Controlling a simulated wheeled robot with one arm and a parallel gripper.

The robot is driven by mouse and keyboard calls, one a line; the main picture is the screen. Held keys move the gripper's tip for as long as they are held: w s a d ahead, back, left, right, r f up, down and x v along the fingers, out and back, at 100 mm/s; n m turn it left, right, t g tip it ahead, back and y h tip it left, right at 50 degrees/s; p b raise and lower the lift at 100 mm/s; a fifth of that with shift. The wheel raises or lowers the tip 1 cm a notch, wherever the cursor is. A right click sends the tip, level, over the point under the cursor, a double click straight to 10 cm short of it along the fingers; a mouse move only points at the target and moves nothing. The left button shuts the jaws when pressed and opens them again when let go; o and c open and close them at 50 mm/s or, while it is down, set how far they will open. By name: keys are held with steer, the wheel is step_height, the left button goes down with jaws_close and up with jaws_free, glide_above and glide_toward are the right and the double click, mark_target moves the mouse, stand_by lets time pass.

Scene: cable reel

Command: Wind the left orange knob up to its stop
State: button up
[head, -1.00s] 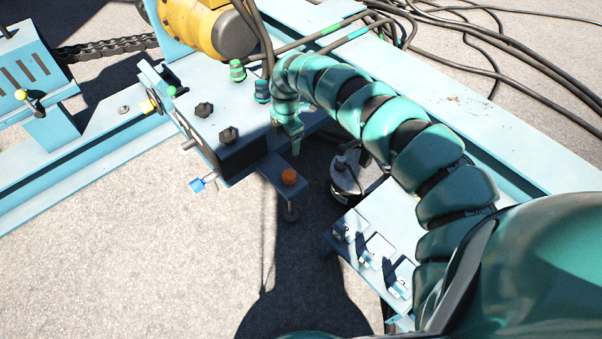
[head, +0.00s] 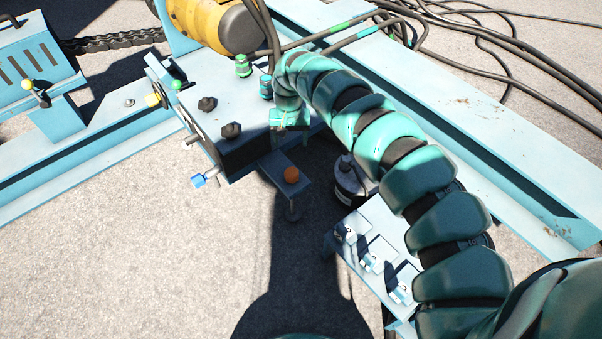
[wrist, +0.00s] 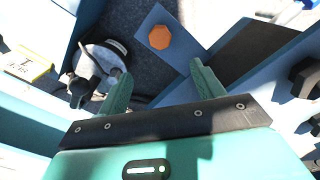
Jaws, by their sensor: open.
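One orange knob (head: 291,175) shows in the head view, on a small blue bracket (head: 276,163) jutting from the valve box. I see no second orange knob. In the wrist view the octagonal orange knob (wrist: 159,37) lies beyond the fingertips, between their lines. My gripper (wrist: 160,75) is open and empty, with the left and right fingers well apart. In the head view my gripper (head: 289,118) is above and behind the knob, near the box edge, apart from it; its fingertips are hard to make out there.
Two black knobs (head: 219,117) sit on the box top, and a blue-tipped lever (head: 199,180) sticks out at its side. A grey canister (head: 350,177) stands right of the bracket. A panel with several small valves (head: 372,257) is at lower right. Ground left of the bracket is clear.

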mark_target(292, 172)
step_height(292, 172, down, 18)
steer(key=b, duration=0.8)
steer(key=shift+r+b, duration=0.25)
steer(key=shift+b, duration=0.1)
steer(key=c, duration=0.9)
